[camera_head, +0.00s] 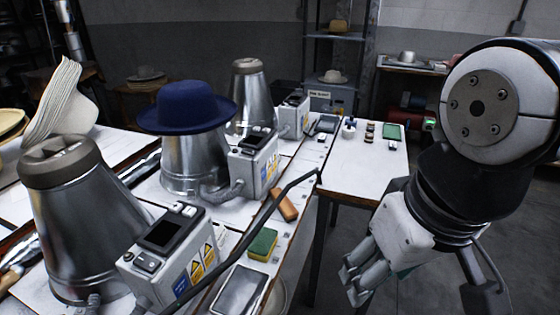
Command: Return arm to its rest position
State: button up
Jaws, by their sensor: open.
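My arm fills the right side of the head view. My gripper (357,285) points down and to the left, over the floor to the right of the workbench. Its fingers are open, and I see nothing held between them. A dark blue hat (187,106) sits on the middle metal hat form (190,165) on the bench. My gripper is well apart from the hat and the bench top.
Two more metal forms stand at the front left (80,225) and the back (250,98). Control boxes (172,255) line the bench, with a green and yellow sponge (262,244) and a dark bent rod (255,222) near its right edge. A white side table (362,170) stands behind my gripper.

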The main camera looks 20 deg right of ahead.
jog(key=shift+r, duration=0.1)
notch_tip(320, 180, up, 8)
jog(key=t+p, duration=0.1)
jog(key=p, duration=0.5)
jog(key=shift+t+p, duration=0.3)
jog(key=shift+p, duration=0.1)
